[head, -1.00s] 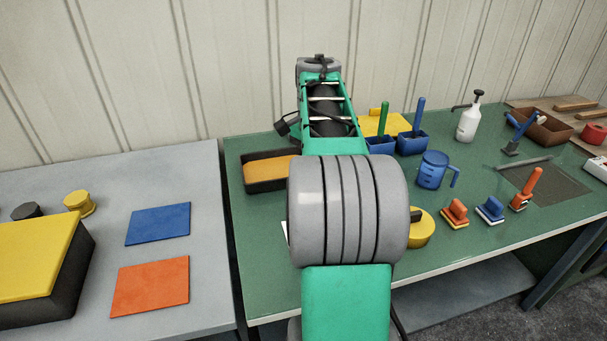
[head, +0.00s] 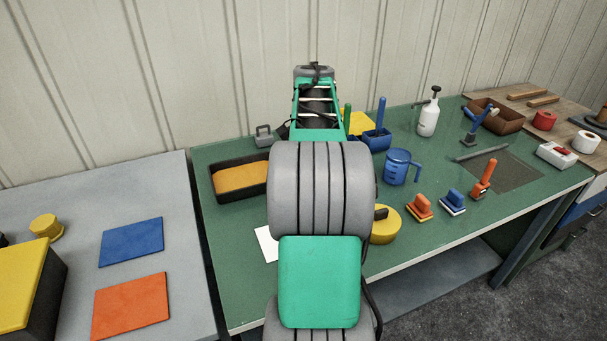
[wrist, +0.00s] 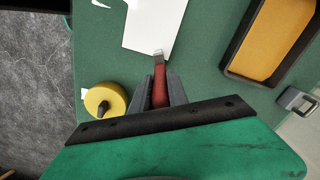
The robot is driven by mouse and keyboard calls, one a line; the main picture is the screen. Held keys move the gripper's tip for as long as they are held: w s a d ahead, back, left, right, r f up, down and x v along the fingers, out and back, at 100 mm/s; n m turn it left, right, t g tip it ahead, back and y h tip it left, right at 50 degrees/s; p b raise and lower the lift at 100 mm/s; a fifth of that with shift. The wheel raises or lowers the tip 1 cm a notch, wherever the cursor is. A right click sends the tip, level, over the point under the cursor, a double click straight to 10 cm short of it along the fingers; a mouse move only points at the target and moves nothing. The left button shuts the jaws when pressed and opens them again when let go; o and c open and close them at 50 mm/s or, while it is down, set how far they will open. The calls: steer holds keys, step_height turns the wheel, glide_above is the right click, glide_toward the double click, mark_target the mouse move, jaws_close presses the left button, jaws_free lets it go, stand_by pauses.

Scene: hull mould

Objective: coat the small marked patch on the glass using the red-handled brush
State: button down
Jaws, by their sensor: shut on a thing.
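In the wrist view my gripper (wrist: 160,88) is shut on a red-handled brush (wrist: 159,66). The brush's pale tip overlaps the near edge of a flat white sheet (wrist: 152,22); I cannot tell whether it touches. The sheet lies on the green table, and part of it also shows in the head view (head: 265,241). I cannot tell whether it is the glass, and I make out no marked patch on it. My own arm hides the gripper and brush in the head view.
A black tray with an orange inside (wrist: 233,62) lies right of the sheet. A yellow round pot (wrist: 104,101) stands left of the gripper. Blue holders (head: 376,140), a blue jug (head: 398,166) and several small hand tools stand on the green table (head: 300,262).

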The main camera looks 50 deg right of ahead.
step_height(320, 180, up, 7)
steer(key=p, duration=0.6)
steer(key=shift+r, duration=0.1)
stand_by(0.6)
